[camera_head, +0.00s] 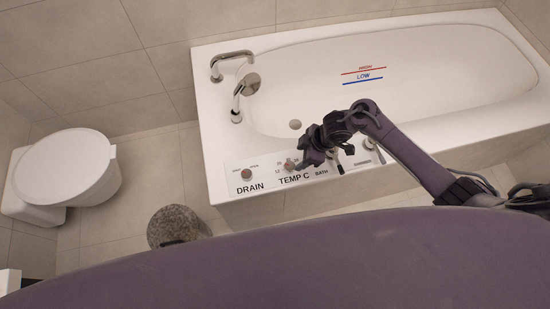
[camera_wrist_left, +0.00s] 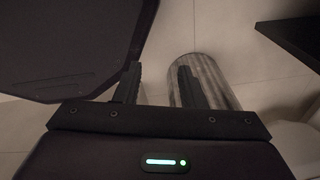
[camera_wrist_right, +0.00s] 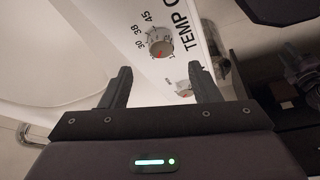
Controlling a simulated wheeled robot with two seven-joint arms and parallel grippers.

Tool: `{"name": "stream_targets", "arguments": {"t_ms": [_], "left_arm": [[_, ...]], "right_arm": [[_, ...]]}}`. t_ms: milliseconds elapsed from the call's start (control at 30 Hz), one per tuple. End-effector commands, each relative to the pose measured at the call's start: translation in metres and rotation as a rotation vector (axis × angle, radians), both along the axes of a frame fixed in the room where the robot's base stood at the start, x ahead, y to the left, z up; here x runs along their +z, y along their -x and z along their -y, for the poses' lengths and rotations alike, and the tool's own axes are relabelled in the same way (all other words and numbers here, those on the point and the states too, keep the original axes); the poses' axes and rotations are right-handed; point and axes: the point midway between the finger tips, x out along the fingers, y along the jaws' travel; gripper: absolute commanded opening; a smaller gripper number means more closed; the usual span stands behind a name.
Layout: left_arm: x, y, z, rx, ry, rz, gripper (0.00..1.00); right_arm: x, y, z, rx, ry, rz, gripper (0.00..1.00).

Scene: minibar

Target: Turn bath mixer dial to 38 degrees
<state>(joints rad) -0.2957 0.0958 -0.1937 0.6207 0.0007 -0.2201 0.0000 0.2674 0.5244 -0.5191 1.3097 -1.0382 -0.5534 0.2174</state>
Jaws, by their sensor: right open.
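The temperature dial (camera_head: 290,164) is a small round metal knob on the bath's front rim, above the label TEMP C. In the right wrist view the dial (camera_wrist_right: 159,48) shows beyond my fingertips, with the numbers 30, 38 and 45 around it. A reddish mark shows on its face, but I cannot tell its exact setting. My right gripper (camera_head: 307,156) is open beside the dial, and in its wrist view the gripper (camera_wrist_right: 160,72) has nothing between its fingers.
The drain knob (camera_head: 247,174) is left of the dial. The white bathtub (camera_head: 420,60) is empty. A toilet (camera_head: 75,165) is at the left; the stool (camera_head: 172,226) stands on the floor in front.

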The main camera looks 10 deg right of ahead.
Motion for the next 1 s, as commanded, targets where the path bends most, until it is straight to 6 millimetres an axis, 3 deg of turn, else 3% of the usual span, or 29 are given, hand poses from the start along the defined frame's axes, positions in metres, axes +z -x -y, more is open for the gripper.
{"name": "stream_targets", "arguments": {"t_ms": [233,500,867,1000], "left_arm": [[-0.007,0.007,0.024,-0.004,0.030,-0.009,0.36],[-0.014,0.007,0.020,-0.005,0.024,-0.010,0.36],[-0.014,0.005,0.013,0.001,0.016,-0.007,0.36],[-0.014,0.004,0.013,0.001,0.016,-0.006,0.36]], "right_arm": [[-0.029,-0.003,-0.011,0.008,0.000,-0.006,0.56],[-0.063,-0.008,-0.025,0.007,0.000,-0.003,0.56],[-0.070,-0.009,-0.027,0.007,0.001,-0.002,0.56],[-0.070,-0.009,-0.027,0.007,0.001,-0.002,0.42]]}}
